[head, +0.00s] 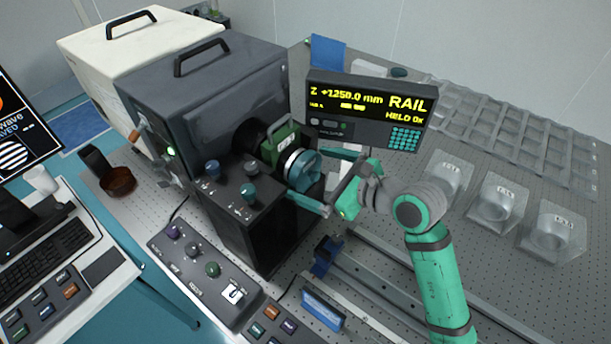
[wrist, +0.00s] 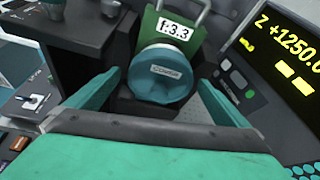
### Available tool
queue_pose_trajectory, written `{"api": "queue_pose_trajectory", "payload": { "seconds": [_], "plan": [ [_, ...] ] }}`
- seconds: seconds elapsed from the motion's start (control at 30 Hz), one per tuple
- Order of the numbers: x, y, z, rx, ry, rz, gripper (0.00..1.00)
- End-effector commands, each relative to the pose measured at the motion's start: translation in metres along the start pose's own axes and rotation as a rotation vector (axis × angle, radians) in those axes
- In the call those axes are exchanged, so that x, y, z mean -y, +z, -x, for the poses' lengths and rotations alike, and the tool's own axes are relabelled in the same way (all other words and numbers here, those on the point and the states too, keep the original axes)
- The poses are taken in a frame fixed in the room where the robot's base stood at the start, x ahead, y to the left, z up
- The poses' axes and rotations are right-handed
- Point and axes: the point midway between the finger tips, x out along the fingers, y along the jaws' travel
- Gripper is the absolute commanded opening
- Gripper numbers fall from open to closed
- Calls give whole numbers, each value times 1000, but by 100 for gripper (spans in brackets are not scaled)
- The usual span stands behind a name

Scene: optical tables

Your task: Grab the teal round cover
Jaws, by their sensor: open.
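The teal round cover (head: 303,170) sits on the front of a green holder (head: 281,140) beside the dark grey instrument. In the wrist view the cover (wrist: 161,74) faces me, marked with a small label that seems to read "COVER", below the holder's "f:3.3" tag (wrist: 175,27). My gripper (head: 333,182) is open, its two teal fingers on either side of the cover. In the wrist view my gripper (wrist: 160,90) has a finger to the left and one to the right of the cover, with gaps showing. I cannot tell the remaining depth between the fingertips and the cover.
A rail display (head: 365,108) stands close to the right of the cover. A panel with knobs (head: 232,185) lies to its left. A metal rail (head: 410,270) runs below my arm. Clear labelled holders (head: 497,200) stand on the perforated table at right.

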Motion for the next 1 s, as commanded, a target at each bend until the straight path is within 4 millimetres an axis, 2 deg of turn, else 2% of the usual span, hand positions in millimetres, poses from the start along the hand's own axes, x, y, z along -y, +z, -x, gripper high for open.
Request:
{"api": "queue_pose_trajectory", "payload": {
  "seconds": [0.23, 0.27, 0.43, 0.47, 0.77, 1.0],
  "plan": [
    [0, 0, -2, 0, 0, 0, 100],
    [0, 0, -2, 0, 0, 0, 95],
    [0, 0, -2, 0, 0, 0, 55],
    [0, 0, -2, 0, 0, 0, 52],
    [0, 1, -1, 1, 0, 0, 52],
    [4, 17, 5, -1, -2, 4, 52]
  ]
}}
